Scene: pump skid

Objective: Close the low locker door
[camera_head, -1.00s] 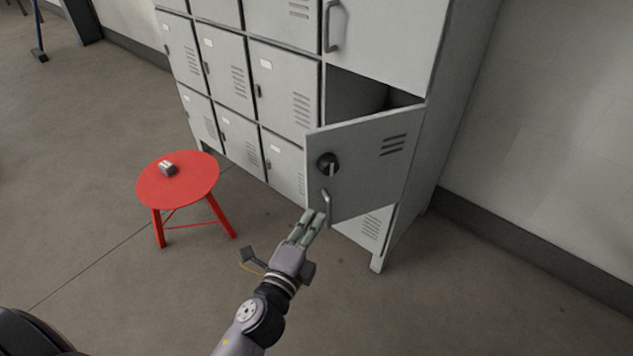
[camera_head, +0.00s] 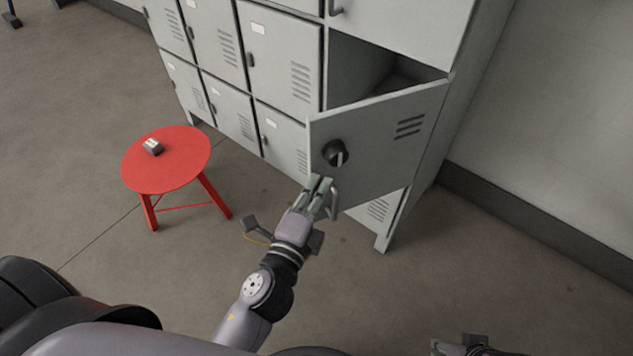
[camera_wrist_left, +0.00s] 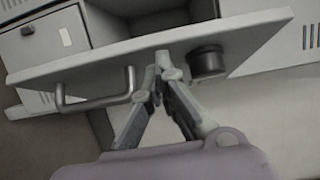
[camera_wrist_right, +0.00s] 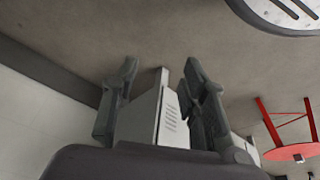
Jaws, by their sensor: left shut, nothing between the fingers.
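The low locker door (camera_head: 385,150) is grey, with vent slots, a round black lock knob (camera_head: 335,153) and a bar handle (camera_head: 334,200). It stands partly open and its compartment (camera_head: 358,72) shows behind it. My left gripper (camera_head: 318,184) is shut and empty at the door's outer face, near its free edge. In the left wrist view its fingertips (camera_wrist_left: 162,72) lie between the handle (camera_wrist_left: 92,103) and the knob (camera_wrist_left: 208,62), at or very near the door; contact is unclear. My right gripper (camera_wrist_right: 160,100) is open and empty, away from the lockers.
A red stool (camera_head: 168,175) with a small grey object (camera_head: 153,147) on it stands left of my left arm. Closed locker doors (camera_head: 278,60) are left of the open one. The floor at the right is clear.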

